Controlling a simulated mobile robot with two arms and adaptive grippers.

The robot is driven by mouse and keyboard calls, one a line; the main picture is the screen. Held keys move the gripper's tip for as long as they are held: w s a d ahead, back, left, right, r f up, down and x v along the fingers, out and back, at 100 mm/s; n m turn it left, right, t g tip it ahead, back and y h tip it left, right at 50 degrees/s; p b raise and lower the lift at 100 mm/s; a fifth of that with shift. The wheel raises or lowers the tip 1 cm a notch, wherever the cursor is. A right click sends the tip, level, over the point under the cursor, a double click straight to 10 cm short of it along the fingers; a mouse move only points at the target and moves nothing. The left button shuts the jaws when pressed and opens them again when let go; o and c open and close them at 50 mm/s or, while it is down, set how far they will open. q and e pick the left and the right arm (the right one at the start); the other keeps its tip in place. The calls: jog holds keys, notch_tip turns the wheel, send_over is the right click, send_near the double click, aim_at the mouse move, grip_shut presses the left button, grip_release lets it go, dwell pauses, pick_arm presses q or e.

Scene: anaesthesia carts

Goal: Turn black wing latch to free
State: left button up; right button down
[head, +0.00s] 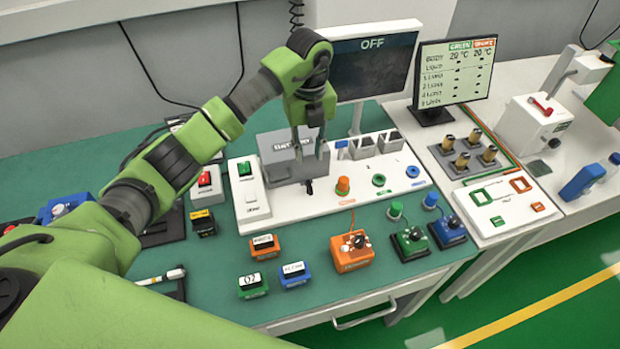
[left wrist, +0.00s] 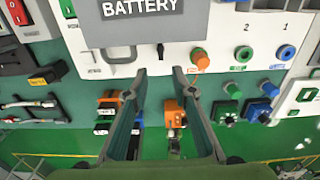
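The black wing latch (head: 309,187) is a small dark piece on the white panel, at the front of the grey battery box (head: 275,168). It also shows in the left wrist view (left wrist: 160,51), upright just below the box marked BATTERY (left wrist: 140,20). My left gripper (head: 309,150) points down over the battery box's right part, above the latch. In the left wrist view its two fingers (left wrist: 160,76) are apart with nothing between them, and the latch shows beyond the gap between the tips. My right gripper is not in view.
An orange knob (head: 343,186) stands right of the latch, with green and blue sockets further right. A switch plate (head: 251,190) is to the left. A monitor reading OFF (head: 375,65) stands behind. Several coloured blocks and an orange box (head: 352,251) lie in front on the green bench.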

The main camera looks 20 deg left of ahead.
aim_at(309, 184)
pick_arm(q)
notch_tip(309, 184, down, 12)
jog(key=p, duration=0.3)
jog(key=shift+r, duration=0.15)
jog(key=shift+c, duration=0.3)
grip_shut()
